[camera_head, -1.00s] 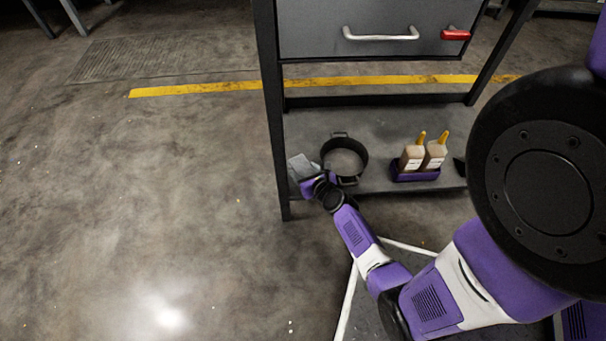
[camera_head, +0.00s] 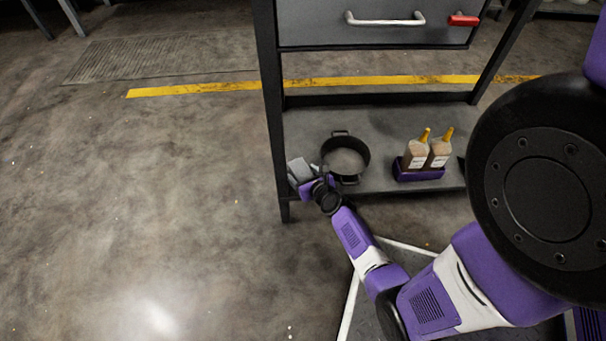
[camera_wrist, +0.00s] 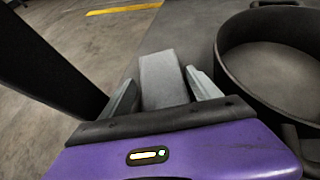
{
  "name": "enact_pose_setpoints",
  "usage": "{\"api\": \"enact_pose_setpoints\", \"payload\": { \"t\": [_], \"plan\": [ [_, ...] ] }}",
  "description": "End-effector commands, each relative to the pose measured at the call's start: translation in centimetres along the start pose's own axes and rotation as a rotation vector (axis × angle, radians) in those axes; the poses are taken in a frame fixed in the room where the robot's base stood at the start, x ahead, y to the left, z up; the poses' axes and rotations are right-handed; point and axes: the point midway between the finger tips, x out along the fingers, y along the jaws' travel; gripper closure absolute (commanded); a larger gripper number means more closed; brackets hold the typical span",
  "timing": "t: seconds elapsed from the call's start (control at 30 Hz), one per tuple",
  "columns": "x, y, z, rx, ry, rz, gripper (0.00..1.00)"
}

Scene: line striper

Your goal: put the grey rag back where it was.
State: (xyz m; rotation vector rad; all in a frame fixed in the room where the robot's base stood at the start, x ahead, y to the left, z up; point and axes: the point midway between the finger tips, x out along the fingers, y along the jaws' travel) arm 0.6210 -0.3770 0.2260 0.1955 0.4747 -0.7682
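The grey rag (camera_head: 299,169) is a small pale block-like bundle at the left end of the low shelf, left of the black pot. In the wrist view the rag (camera_wrist: 163,80) lies between the two fingers of my gripper (camera_wrist: 161,82). A thin gap shows between each fingertip and the rag, so the fingers look open around it. In the head view my gripper (camera_head: 305,180) reaches in over the shelf's front left corner. The rag's underside is hidden, so I cannot tell whether it rests fully on the shelf.
The black pot (camera_head: 345,172) stands close on the right of my gripper. Two bottles with yellow tips (camera_head: 428,154) stand in a purple holder (camera_head: 418,174) farther right. The table leg (camera_head: 277,130) is close on the left. The grey shelf (camera_head: 385,124) is clear behind the pot.

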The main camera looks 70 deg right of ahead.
Motion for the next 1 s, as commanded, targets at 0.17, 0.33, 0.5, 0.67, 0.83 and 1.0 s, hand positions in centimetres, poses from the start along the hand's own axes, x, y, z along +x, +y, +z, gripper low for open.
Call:
{"api": "enact_pose_setpoints", "payload": {
  "t": [0.17,0.33,0.5,0.67,0.83,1.0],
  "plan": [
    [0.0,0.0,0.0,0.0,0.0,0.0,0.2],
    [-0.1,0.0,0.1,0.001,0.0,0.0,0.2],
    [-1.4,0.0,0.3,0.001,0.002,0.0,0.2],
    [-4.5,0.1,0.5,0.001,0.003,0.001,0.2],
    [-8.0,0.1,0.5,0.001,0.002,0.001,0.2],
    [-10.6,0.0,0.4,0.001,0.001,0.001,0.2]
  ]
}}
